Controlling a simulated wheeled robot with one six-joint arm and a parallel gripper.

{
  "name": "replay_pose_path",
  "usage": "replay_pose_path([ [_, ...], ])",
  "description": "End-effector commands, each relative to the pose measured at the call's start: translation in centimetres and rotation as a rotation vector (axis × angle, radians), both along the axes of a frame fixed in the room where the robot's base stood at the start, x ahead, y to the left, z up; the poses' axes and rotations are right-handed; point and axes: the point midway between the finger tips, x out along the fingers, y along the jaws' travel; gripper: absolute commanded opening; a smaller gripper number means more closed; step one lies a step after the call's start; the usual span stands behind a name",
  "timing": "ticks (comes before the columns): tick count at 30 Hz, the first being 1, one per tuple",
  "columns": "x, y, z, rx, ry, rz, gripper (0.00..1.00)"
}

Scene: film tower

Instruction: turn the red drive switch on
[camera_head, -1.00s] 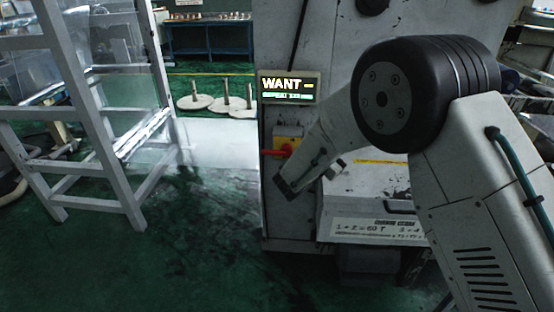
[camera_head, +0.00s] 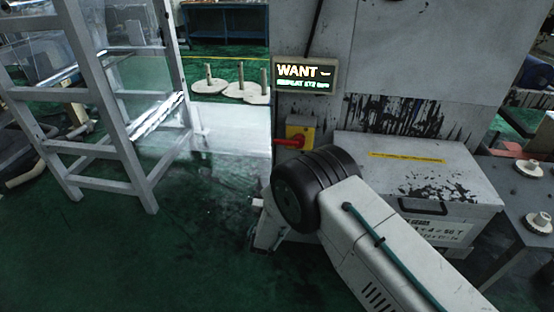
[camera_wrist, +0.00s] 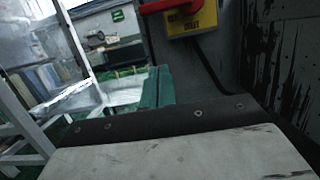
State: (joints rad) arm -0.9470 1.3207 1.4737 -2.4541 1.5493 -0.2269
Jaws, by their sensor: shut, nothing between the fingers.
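The red drive switch (camera_head: 288,142) is a red handle on a yellow plate (camera_head: 301,131), on the front of the grey machine. The handle points left, roughly level. In the wrist view the red handle (camera_wrist: 162,6) shows at the top edge, above the yellow plate (camera_wrist: 193,21). My gripper (camera_head: 266,228) is mostly hidden behind my arm in the head view, low in front of the machine and below the switch. In the wrist view my gripper (camera_wrist: 165,120) fills the bottom, shut and empty, apart from the switch.
A lit sign (camera_head: 304,74) reading "WANT" hangs above the switch. A grey box with a handle (camera_head: 440,180) juts out right of it. A white frame (camera_head: 120,130) stands at the left. Discs with posts (camera_head: 242,89) lie behind. Green floor (camera_head: 190,255) is clear at front left.

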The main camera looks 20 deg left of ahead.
Motion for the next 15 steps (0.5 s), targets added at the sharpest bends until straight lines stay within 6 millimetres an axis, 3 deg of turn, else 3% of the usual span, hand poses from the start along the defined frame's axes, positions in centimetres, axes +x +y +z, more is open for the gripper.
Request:
replay_pose_path([
  [5, 1.9, 0.5, 0.5, 0.003, -0.001, -0.001, 0.0],
  [15, 8.6, 2.2, 2.3, 0.004, -0.002, 0.0, 0.0],
])
